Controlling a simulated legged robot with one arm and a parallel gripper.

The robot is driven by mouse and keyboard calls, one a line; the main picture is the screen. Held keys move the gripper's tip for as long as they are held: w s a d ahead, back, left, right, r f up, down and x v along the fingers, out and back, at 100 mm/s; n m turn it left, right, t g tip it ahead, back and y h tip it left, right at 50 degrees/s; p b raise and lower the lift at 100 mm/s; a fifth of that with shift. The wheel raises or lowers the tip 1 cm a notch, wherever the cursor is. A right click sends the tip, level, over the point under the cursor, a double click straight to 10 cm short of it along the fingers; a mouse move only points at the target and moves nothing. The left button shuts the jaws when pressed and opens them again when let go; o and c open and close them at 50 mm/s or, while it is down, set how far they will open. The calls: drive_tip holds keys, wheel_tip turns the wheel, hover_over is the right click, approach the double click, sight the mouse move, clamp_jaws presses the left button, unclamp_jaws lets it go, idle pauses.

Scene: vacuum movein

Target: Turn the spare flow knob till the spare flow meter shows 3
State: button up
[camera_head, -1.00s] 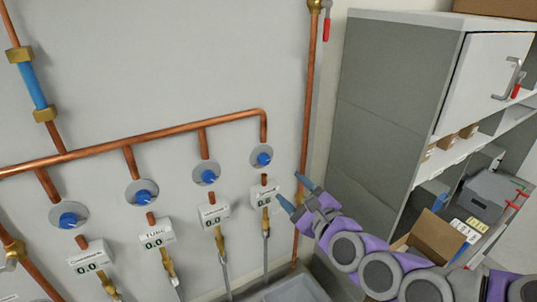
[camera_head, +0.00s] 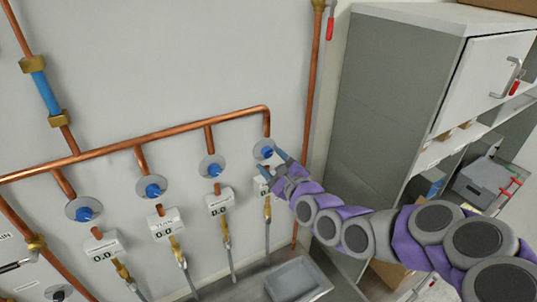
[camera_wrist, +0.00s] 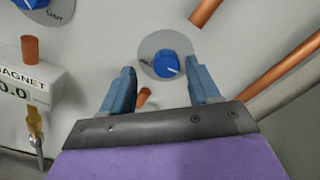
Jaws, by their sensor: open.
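The spare flow knob is the rightmost blue knob (camera_head: 265,150) on the wall, on a round grey plate under the end of the copper pipe.
Several similar knobs and meters stand to the left; the magnet meter (camera_wrist: 22,88) reads 0.0. A vertical copper pipe (camera_head: 313,80) runs right of the knob. A grey cabinet (camera_head: 385,95) stands further right.

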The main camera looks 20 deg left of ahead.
drive_tip(key=shift+w+a, duration=0.35)
drive_tip(key=shift+w, duration=0.3)
drive_tip(key=shift+w+d+r, duration=0.15)
drive_tip(key=shift+d, duration=0.15)
drive_tip(key=shift+a, duration=0.1)
drive_tip(key=shift+a, duration=0.45)
drive_tip(key=c, duration=0.4)
drive_tip(key=shift+d+f, duration=0.1)
drive_tip(key=shift+f, duration=0.1)
drive_tip(key=c, duration=0.6)
